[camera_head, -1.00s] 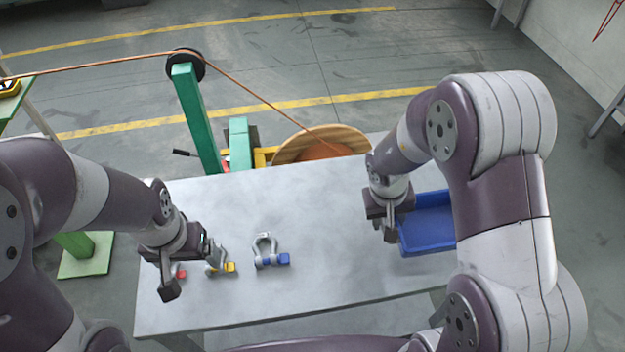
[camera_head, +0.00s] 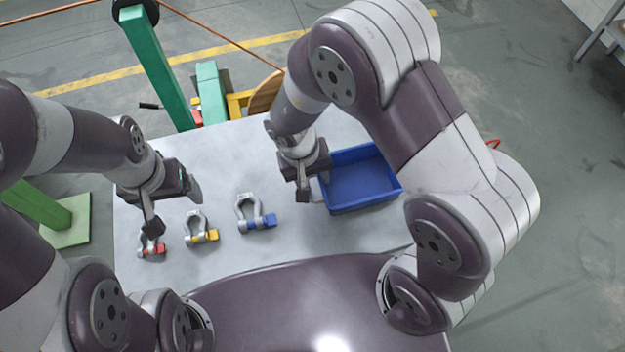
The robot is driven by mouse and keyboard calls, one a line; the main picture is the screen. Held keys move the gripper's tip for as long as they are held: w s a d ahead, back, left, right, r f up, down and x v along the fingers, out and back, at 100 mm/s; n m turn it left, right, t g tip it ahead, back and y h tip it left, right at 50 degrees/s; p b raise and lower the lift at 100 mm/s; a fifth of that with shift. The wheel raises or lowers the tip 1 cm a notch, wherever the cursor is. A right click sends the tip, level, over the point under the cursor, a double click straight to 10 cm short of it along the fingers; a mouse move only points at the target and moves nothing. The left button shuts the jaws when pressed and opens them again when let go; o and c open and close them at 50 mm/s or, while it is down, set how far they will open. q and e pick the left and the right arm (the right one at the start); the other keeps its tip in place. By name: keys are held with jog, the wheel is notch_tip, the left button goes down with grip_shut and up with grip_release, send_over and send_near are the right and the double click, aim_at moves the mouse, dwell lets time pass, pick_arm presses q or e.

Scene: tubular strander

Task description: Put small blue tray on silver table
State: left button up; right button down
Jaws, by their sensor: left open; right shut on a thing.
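The small blue tray (camera_head: 362,182) is at the right end of the silver table (camera_head: 285,235). It looks level over the table top; I cannot tell whether its base touches the surface. My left gripper (camera_head: 172,212) is open and empty above the table's left part, near the shackles and apart from the tray.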

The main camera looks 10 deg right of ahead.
notch_tip(320, 180, down, 2)
jog(key=shift+w+f, duration=0.1)
jog(key=shift+w, duration=0.05)
jog(key=c, duration=0.6)
grip_release()
